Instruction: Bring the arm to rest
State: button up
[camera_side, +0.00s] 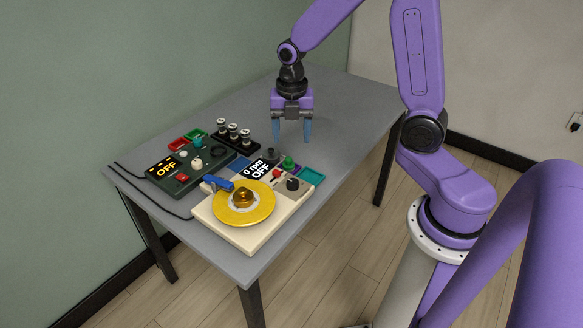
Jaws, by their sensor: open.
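My gripper (291,132) hangs from my purple arm above the grey table, pointing down. Its two blue fingers are apart with nothing between them. It is behind and to the right of the devices on the table. A small dark knob-like thing (272,154) stands near it, just to its lower left. I cannot tell the exact height of the fingertips above the table.
The grey table (350,95) is clear at its back right. A cream device (240,238) with a yellow disc (228,211) reads "0 rpm OFF". A dark device (183,186) also reads "OFF". Several spools and small coloured trays, one teal (313,176), stand around them.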

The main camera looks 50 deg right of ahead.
jog(key=s+a+r+m, duration=0.2)
jog(key=s+m, duration=0.2)
jog(key=s, duration=0.3)
jog(key=s+a+r+m, duration=0.2)
jog(key=s+a+m, duration=0.1)
jog(key=s, duration=0.5)
jog(key=s+a+r+m, duration=0.1)
jog(key=s+a+m, duration=0.2)
jog(key=s+m, duration=0.2)
jog(key=shift+s+r+m, duration=0.4)
jog(key=shift+s, duration=1.3)
